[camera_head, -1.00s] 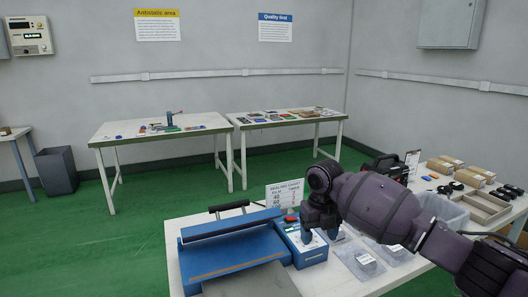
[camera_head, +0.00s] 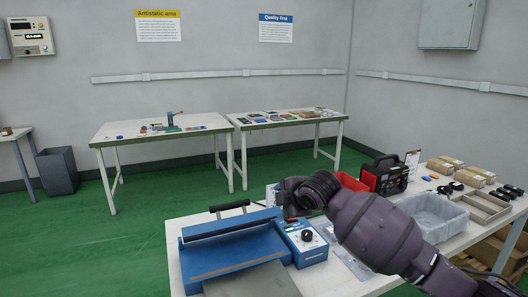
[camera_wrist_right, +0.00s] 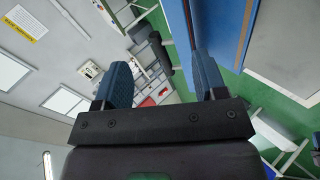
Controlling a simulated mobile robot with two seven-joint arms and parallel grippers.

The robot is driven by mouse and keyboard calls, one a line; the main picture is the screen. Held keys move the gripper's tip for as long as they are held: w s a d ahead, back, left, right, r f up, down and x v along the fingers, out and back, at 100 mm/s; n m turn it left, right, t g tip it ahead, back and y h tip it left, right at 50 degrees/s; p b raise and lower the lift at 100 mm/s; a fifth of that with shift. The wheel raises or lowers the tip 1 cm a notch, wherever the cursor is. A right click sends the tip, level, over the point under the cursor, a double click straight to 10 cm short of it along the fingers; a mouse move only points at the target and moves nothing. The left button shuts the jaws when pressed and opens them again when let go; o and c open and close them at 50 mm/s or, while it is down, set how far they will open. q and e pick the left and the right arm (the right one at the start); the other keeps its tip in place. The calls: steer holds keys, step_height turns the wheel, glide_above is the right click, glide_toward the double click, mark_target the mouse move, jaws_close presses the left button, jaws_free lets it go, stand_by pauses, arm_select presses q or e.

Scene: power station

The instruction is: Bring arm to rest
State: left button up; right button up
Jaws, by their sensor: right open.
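My right arm comes in from the lower right in the head view. Its wrist end hangs over the near table, behind the blue sealing machine (camera_head: 225,240) and its control box (camera_head: 304,241) with a black knob. The fingers are hidden by the arm in the head view. In the right wrist view my right gripper (camera_wrist_right: 160,85) shows two blue fingers well apart with nothing between them. The blue machine's edge (camera_wrist_right: 225,35) lies just beyond the fingers there. My left gripper is in neither view.
The near table (camera_head: 345,280) also holds a clear plastic bin (camera_head: 435,212), a red-and-black device (camera_head: 384,175), a red tray (camera_head: 350,182), a cardboard tray (camera_head: 482,207) and brown boxes (camera_head: 445,165). Two white tables (camera_head: 135,133) stand at the back wall. Green floor between is clear.

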steer(key=s+d+f+m+h, duration=0.1)
steer(key=s+d+f+m, duration=0.5)
steer(key=s+f, duration=0.4)
steer(key=s+d+f+m+t+h, duration=0.1)
steer(key=s+d+f+m, duration=0.6)
steer(key=s, duration=1.2)
steer(key=s+d+f+m+h, duration=0.3)
steer(key=s+d+f+m, duration=0.4)
steer(key=s+f, duration=0.7)
steer(key=shift+s+d+f+t, duration=0.15)
steer(key=shift+d+f+t, duration=0.25)
steer(key=shift+d, duration=0.7)
